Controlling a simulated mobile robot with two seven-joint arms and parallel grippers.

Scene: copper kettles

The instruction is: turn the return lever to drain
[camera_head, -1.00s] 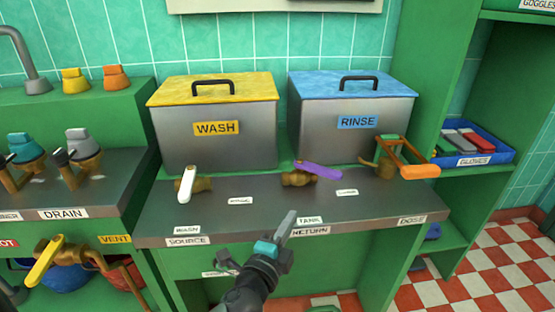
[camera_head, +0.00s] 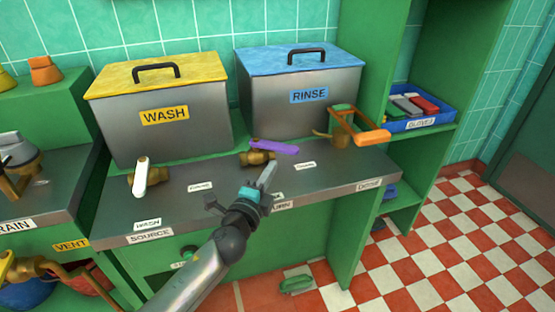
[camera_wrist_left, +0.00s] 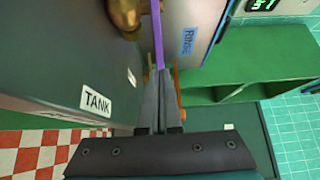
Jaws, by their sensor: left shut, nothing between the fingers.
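The return lever is a purple handle (camera_head: 275,147) on a brass valve (camera_head: 257,158), on the steel counter behind the partly covered RETURN label (camera_head: 282,205). It points right, roughly along the counter. My left gripper (camera_head: 268,173) is shut and empty, in front of and just below the lever. In the left wrist view the shut fingers (camera_wrist_left: 160,95) point at the purple handle (camera_wrist_left: 156,35), and their tips overlap it; I cannot tell whether they touch. The TANK label (camera_wrist_left: 96,101) lies beside the fingers. A small label (camera_head: 305,166) right of the valve is unreadable. My right gripper is out of view.
A white lever (camera_head: 141,177) stands at left on the counter (camera_head: 190,210). An orange-handled valve (camera_head: 358,131) stands at right. The WASH bin (camera_head: 165,130) and RINSE bin (camera_head: 300,112) stand behind.

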